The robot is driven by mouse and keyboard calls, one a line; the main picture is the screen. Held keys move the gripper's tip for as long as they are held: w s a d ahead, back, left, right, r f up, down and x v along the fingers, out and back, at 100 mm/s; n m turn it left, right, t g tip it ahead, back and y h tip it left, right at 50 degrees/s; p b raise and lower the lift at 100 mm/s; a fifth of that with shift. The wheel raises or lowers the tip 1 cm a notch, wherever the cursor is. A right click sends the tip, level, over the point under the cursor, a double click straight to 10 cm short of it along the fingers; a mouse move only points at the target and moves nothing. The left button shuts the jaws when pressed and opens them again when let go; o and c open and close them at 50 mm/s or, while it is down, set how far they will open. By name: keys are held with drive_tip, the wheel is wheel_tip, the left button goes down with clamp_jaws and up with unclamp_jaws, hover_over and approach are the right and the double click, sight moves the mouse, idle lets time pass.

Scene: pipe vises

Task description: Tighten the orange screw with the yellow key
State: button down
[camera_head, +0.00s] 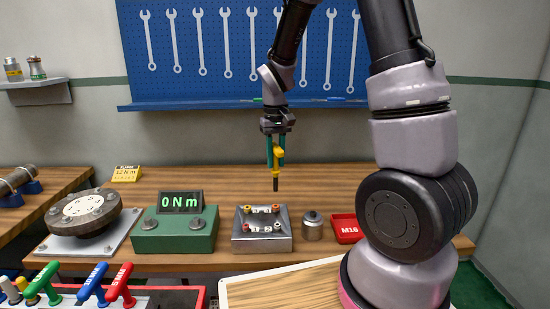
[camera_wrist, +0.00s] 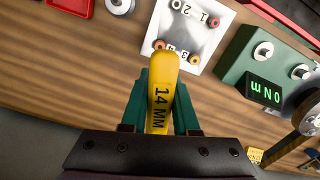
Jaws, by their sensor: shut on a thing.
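My gripper (camera_head: 276,150) is shut on the yellow key (camera_head: 277,158), which hangs upright with its dark shaft pointing down, above and behind the metal block. In the wrist view the yellow key (camera_wrist: 160,95) is marked "14 MM" and sits between the green fingers (camera_wrist: 158,118). The metal block (camera_head: 262,241) has several numbered screws on top. The orange screw (camera_wrist: 194,59) looks to be at the block's far-left corner; it also shows small in the head view (camera_head: 247,210). A redder screw (camera_wrist: 159,44) sits beside it. The key's tip is apart from the screws; the wrist view hides the tip.
Left of the block stands a green torque meter (camera_head: 175,241) reading "0 Nm". A round flange (camera_head: 83,213) is further left. A metal cylinder (camera_head: 312,227) and a red M16-like tray (camera_head: 347,228) stand to the right. Coloured T-handle keys (camera_head: 120,284) stand in front. The wooden table behind is mostly clear.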

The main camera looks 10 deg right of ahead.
sight(276, 170)
drive_tip(key=shift+f, duration=2.3)
drive_tip(key=shift+f, duration=0.7)
drive_tip(key=shift+s+f, duration=0.15)
drive_tip(key=shift+s, duration=0.05)
idle(0.5)
drive_tip(key=m, duration=0.6)
drive_tip(key=shift+f, duration=0.1)
drive_tip(key=m, duration=0.6)
